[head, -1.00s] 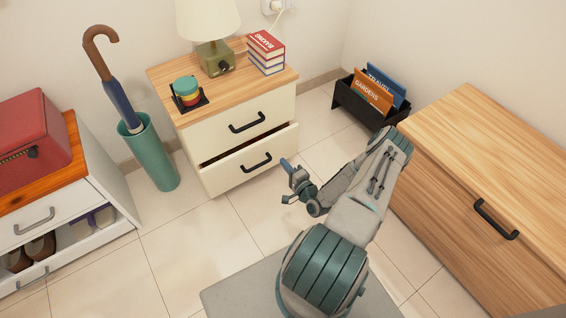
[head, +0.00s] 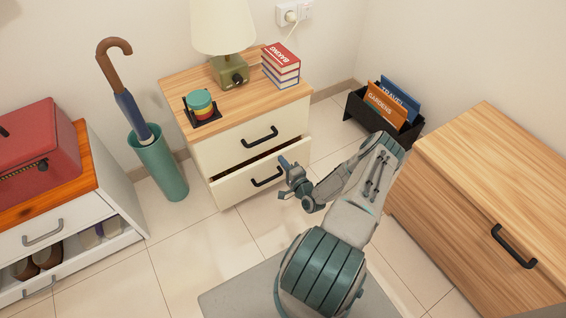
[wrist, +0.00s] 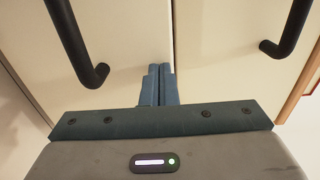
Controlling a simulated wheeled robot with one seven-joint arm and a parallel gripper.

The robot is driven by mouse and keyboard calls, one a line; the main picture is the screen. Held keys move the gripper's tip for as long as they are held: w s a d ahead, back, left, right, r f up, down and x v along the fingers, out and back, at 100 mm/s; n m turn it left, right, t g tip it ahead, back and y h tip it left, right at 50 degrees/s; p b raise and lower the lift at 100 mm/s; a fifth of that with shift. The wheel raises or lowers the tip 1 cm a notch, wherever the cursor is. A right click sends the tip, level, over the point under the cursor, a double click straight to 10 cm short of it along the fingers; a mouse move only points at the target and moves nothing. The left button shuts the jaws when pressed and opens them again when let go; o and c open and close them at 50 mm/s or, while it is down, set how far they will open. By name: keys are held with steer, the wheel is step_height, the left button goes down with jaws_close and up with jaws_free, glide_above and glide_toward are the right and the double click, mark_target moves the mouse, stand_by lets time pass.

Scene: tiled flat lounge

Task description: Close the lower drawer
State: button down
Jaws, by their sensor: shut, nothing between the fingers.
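The white two-drawer cabinet has its lower drawer (head: 237,187) slightly open, with a dark gap above its front. That drawer's black handle (head: 266,177) shows left of my gripper (head: 287,164). The upper drawer (head: 235,144) looks closed. My gripper is shut and empty, close to the lower drawer's right side; contact cannot be told. In the wrist view, my blue fingers (wrist: 159,72) are together near the seam between the two fronts. The lower drawer's handle (wrist: 82,50) is at left there, and the upper drawer's handle (wrist: 287,35) at right.
A black file rack (head: 370,118) and a wooden cabinet (head: 450,200) are to the right. Tiled floor lies clear in front.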

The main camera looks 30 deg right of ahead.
mark_target(278, 155)
steer(key=w+b, duration=0.1)
steer(key=w, duration=0.1)
steer(key=w+b, duration=0.1)
steer(key=shift+w+f, duration=0.2)
steer(key=shift+w, duration=0.15)
steer(key=shift+w+r, duration=0.35)
steer(key=shift+r, duration=0.05)
steer(key=shift+s, duration=0.1)
